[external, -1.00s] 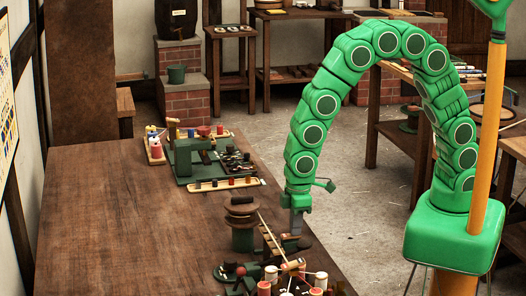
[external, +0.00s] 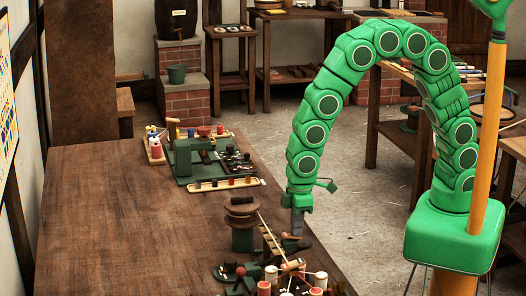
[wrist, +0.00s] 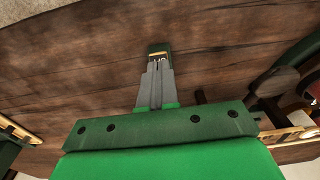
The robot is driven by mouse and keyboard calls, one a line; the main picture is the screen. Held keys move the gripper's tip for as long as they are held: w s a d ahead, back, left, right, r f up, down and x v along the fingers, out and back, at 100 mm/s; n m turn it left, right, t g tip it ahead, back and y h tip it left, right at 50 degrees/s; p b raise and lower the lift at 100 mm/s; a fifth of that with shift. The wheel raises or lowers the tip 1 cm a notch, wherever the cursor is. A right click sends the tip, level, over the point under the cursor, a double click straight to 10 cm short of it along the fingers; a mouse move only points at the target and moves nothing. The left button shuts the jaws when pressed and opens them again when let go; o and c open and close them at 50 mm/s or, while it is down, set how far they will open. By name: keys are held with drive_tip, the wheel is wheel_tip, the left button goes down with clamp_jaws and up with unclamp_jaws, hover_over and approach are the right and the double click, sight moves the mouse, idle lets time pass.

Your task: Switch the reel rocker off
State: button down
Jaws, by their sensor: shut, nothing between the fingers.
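My gripper (external: 297,234) points down at the right edge of the brown bench, beside the reel stand. In the wrist view its two grey fingers (wrist: 157,72) are together with nothing between them. A small dark green block with a tan strip and pale marks (wrist: 158,49), apparently the reel rocker, shows just beyond the fingertips. The fingertips overlap its near end in the picture; I cannot tell whether they touch it. Which way the rocker is tipped is not clear.
The dark wooden reel on its green stand (external: 242,226) is left of my gripper. Several spools (external: 271,274) and wooden rods stand at the bench's front. A green machine with trays (external: 187,160) sits farther back. The bench's left part (external: 120,225) is clear.

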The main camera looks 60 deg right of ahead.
drive_tip(key=shift+s+d+f+g+h, duration=0.15)
drive_tip(key=shift+s+d+f, duration=0.3)
drive_tip(key=shift+f, duration=0.15)
drive_tip(key=shift+s+d+f+g+h, duration=0.15)
drive_tip(key=shift+s+d+f, duration=0.3)
drive_tip(key=shift+f, duration=0.15)
drive_tip(key=shift+w+a+r, duration=0.2)
drive_tip(key=shift+w+a, duration=0.4)
drive_tip(key=shift+a, duration=0.05)
drive_tip(key=shift+w+a, duration=0.1)
drive_tip(key=shift+w+r, duration=0.1)
drive_tip(key=shift+r, duration=0.05)
drive_tip(key=shift+w+a+r, duration=0.1)
drive_tip(key=shift+a+r, duration=0.05)
drive_tip(key=shift+r, duration=0.25)
wheel_tip(320, 180, up, 15)
